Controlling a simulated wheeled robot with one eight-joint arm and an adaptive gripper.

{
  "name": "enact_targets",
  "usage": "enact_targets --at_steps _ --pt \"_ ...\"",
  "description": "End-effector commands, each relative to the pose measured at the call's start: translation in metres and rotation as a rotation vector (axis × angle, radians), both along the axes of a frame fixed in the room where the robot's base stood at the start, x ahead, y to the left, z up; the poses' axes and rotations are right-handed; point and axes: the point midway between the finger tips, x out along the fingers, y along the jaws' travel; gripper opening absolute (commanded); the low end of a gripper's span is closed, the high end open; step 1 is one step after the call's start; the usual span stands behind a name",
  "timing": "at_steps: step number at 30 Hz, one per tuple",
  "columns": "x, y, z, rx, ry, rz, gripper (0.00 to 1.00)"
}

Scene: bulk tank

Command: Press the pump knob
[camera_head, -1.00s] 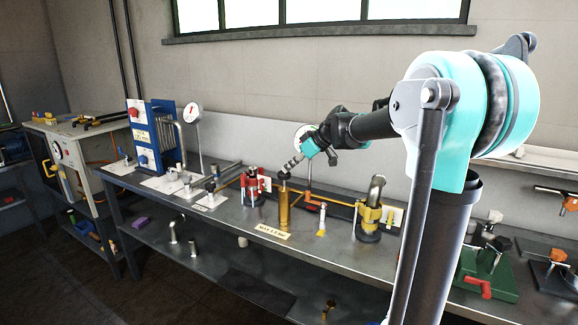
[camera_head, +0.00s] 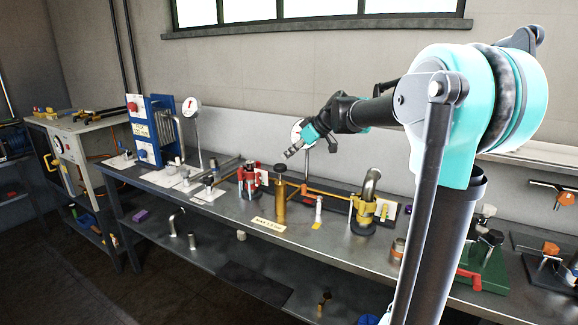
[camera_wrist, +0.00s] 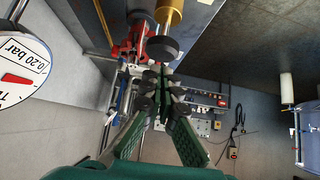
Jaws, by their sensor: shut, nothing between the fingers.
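The pump is an upright brass cylinder (camera_head: 280,204) with a round black knob (camera_head: 280,168) on top, standing on the metal bench. A label plate lies at its foot. My gripper (camera_head: 290,153) is shut and empty, tilted down to the left, its tips just above and slightly right of the knob. In the wrist view the black knob (camera_wrist: 163,47) lies just beyond the fingertips (camera_wrist: 160,75), with the brass cylinder (camera_wrist: 169,14) behind it. A gap shows between tips and knob in the head view; its depth is hard to judge.
A red-handled fitting (camera_head: 247,180) stands left of the pump. A bent metal pipe with a yellow clamp (camera_head: 366,212) stands to the right. A round dial gauge (camera_wrist: 17,62) is close beside my gripper. The bench front (camera_head: 222,203) is clear.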

Motion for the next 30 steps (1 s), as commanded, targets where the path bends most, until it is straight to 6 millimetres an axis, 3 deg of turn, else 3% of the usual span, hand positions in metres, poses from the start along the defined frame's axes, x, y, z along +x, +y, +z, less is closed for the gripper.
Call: enact_targets --at_steps 6,12,30 --pt "-0.017 -0.030 0.034 0.001 0.000 -0.002 0.00" --pt "-0.026 -0.045 0.052 0.001 -0.001 -0.001 0.00" --pt "-0.029 -0.050 0.058 0.002 0.000 0.001 0.00"
